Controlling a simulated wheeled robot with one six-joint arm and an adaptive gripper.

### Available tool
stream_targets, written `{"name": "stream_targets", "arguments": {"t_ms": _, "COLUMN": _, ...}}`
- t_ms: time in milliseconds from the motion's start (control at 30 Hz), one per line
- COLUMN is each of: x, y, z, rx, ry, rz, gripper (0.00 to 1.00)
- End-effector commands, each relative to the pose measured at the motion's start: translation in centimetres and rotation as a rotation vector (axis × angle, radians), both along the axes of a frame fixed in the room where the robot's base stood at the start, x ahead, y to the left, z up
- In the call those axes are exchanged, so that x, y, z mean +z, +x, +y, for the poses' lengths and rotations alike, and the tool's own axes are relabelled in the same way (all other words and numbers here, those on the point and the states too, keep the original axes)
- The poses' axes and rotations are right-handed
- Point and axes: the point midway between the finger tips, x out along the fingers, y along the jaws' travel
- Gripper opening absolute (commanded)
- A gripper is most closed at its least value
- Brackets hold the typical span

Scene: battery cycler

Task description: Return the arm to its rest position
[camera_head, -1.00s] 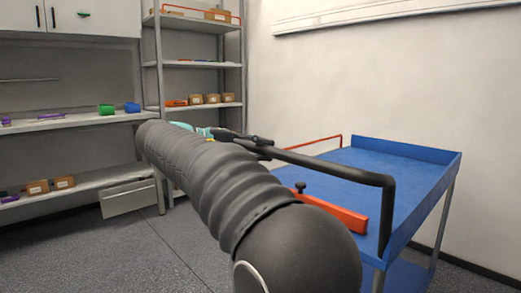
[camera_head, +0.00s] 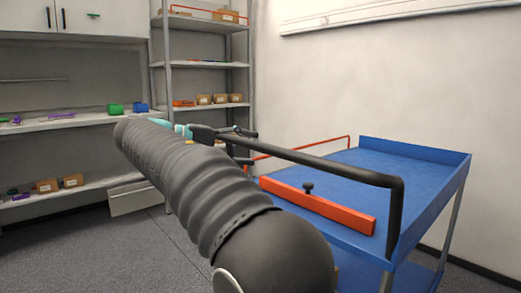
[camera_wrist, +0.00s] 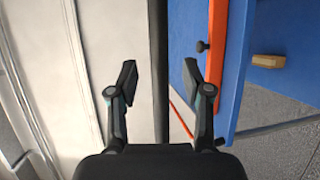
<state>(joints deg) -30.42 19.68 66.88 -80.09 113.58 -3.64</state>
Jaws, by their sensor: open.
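My arm (camera_head: 190,180) stretches from the lower middle toward the upper left in the head view. It hides part of my gripper, whose dark fingers show near the far end of a black handle bar (camera_head: 310,160). In the wrist view my gripper (camera_wrist: 160,82) is open, its two fingers well apart. The black bar (camera_wrist: 159,60) runs up the picture in the gap between them; I cannot tell how far beyond the fingertips it lies. Nothing is held.
A blue cart (camera_head: 435,165) stands at the right, with a red bar (camera_head: 320,206) bearing a black knob. A wooden block (camera_wrist: 268,61) shows in the wrist view. Shelving (camera_head: 200,65) and a bench (camera_head: 70,122) stand behind. Grey floor is clear at the lower left.

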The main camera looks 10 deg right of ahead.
Motion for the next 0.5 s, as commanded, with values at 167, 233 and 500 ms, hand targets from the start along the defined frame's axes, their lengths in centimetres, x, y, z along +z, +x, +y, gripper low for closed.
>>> {"name": "stream_targets", "arguments": {"t_ms": 167, "x": 0.3, "y": -0.2, "z": 1.5, "rx": 0.003, "ry": 0.0, "rz": -0.001, "gripper": 0.49}}
{"name": "stream_targets", "arguments": {"t_ms": 233, "x": 0.3, "y": -0.2, "z": 1.6, "rx": 0.002, "ry": -0.001, "rz": 0.0, "gripper": 0.49}}
{"name": "stream_targets", "arguments": {"t_ms": 500, "x": 0.3, "y": -0.2, "z": 1.7, "rx": 0.002, "ry": -0.001, "rz": -0.001, "gripper": 0.49}}
